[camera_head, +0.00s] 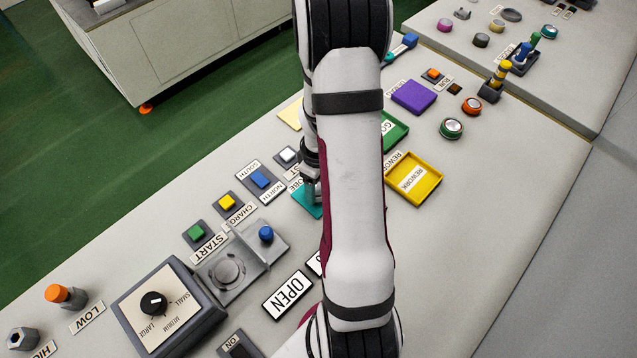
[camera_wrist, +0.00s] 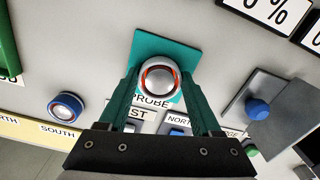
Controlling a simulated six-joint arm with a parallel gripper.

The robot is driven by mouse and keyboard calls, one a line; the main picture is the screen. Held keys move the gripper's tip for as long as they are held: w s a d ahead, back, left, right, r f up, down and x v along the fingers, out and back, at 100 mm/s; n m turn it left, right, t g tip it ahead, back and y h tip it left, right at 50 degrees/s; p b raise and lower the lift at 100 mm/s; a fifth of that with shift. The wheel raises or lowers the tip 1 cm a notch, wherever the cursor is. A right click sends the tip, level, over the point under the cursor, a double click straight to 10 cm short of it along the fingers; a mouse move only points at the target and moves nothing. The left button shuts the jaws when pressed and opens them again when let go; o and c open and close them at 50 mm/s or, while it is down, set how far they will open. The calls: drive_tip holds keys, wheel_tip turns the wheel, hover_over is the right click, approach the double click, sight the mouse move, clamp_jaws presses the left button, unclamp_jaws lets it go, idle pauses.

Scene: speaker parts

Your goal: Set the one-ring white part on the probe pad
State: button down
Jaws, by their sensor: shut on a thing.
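The white part (camera_wrist: 157,76) is round, with one orange ring around its domed top. My gripper (camera_wrist: 158,82) is shut on it, with a green finger on each side. The part sits over the teal probe pad (camera_wrist: 148,42), inside the pad's outline in the wrist view. I cannot tell whether it touches the pad. In the head view my gripper (camera_head: 312,188) is low at the teal pad (camera_head: 303,203), mostly hidden by my arm, and the part cannot be made out there.
A blue-rimmed round part (camera_wrist: 66,107) stands left of the pad in the wrist view. In the head view, a yellow REWORK tray (camera_head: 432,184), a blue switch (camera_head: 261,179), a yellow button (camera_head: 227,202) and a blue-knobbed grey fixture (camera_head: 246,255) are nearby.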

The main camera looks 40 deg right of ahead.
drive_tip(key=shift+f, duration=0.1)
unclamp_jaws()
wheel_tip(320, 180, up, 16)
drive_tip(key=shift+c, duration=0.3)
